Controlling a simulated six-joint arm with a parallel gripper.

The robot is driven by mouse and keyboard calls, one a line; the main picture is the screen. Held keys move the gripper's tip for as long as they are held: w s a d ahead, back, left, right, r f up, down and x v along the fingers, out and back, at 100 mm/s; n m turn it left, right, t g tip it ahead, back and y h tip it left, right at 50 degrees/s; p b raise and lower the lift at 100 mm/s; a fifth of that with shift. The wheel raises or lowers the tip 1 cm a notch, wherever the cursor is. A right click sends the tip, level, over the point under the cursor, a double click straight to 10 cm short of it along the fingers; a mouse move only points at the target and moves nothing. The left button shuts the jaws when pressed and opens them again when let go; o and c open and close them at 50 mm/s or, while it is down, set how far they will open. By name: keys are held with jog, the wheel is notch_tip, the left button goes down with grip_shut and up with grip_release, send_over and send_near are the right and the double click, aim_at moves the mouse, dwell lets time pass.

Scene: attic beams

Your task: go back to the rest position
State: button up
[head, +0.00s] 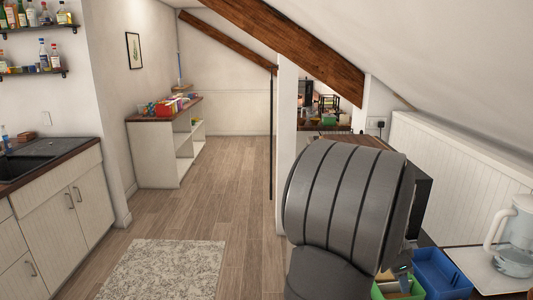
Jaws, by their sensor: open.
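My gripper does not show in the head view. A large grey ribbed part of my own arm fills the lower right middle and hides what lies behind it. I cannot tell where the gripper is or whether anything is near it.
A green bin (414,292) and a blue bin (443,272) sit at the lower right beside my arm. A clear jug (515,240) stands on a white surface (466,262) at the right edge. A sloping wooden beam (290,45) crosses overhead. Floor (240,200) is open at centre left.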

jog(key=shift+f, duration=0.7)
jog(key=shift+r, duration=0.3)
jog(key=shift+f, duration=0.1)
